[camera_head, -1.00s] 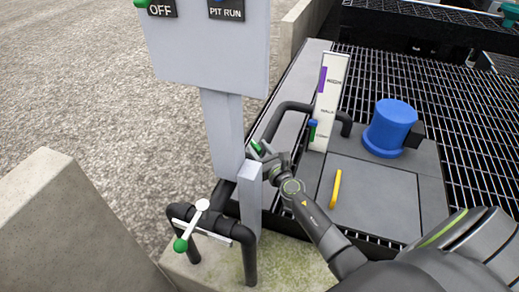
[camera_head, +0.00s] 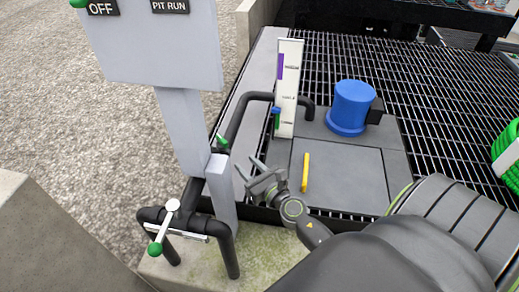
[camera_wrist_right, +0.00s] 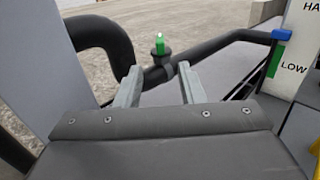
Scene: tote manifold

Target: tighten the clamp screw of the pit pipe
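The pit pipe is a black pipe (camera_head: 238,118) running from beside the grey post to the gauge board. A small green screw handle (camera_head: 222,141) stands on it, near the post's top. In the right wrist view the green handle (camera_wrist_right: 159,44) rises from a dark collar (camera_wrist_right: 166,72) on the pipe. My right gripper (camera_head: 249,171) is to the right of and below the handle in the head view, apart from it. Its two fingers are spread and empty, and the right wrist view shows the handle ahead between them. My left gripper is not in view.
A white lever with a green knob (camera_head: 155,249) sits on the lower pipe. The grey control box (camera_head: 165,50) and short post (camera_head: 221,192) flank the pipe. A white gauge board (camera_head: 289,88), blue motor (camera_head: 350,107) and yellow handle (camera_head: 305,172) lie beyond, with open grating behind.

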